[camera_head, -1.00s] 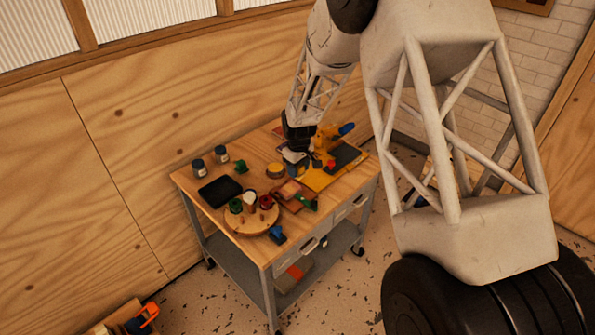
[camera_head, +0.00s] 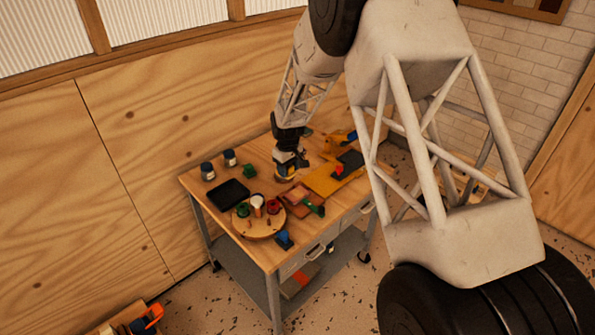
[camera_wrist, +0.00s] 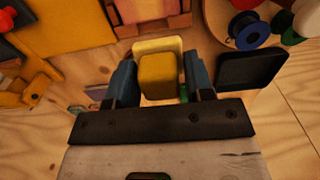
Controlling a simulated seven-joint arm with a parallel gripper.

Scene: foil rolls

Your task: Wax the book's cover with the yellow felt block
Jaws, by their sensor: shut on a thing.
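My gripper (camera_wrist: 160,82) is shut on the yellow felt block (camera_wrist: 158,75), which sits between its two fingers in the wrist view. A paler yellow rounded surface (camera_wrist: 158,44) shows just beyond the block; I cannot tell whether they touch. In the head view my gripper (camera_head: 287,172) is low over the round yellow tin's place near the table's middle, hiding most of it. A flat reddish-brown thing, possibly the book (camera_head: 297,197), lies in front of the gripper. It also shows at the top of the wrist view (camera_wrist: 150,14).
A round wooden stand (camera_head: 258,226) with spools is at the front left. A black tray (camera_head: 229,193) and two jars (camera_head: 219,165) lie left. A yellow mat (camera_head: 322,181) with a dark block (camera_head: 350,162) lies right. Green (camera_head: 315,209) and blue (camera_head: 284,240) items sit near the front edge.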

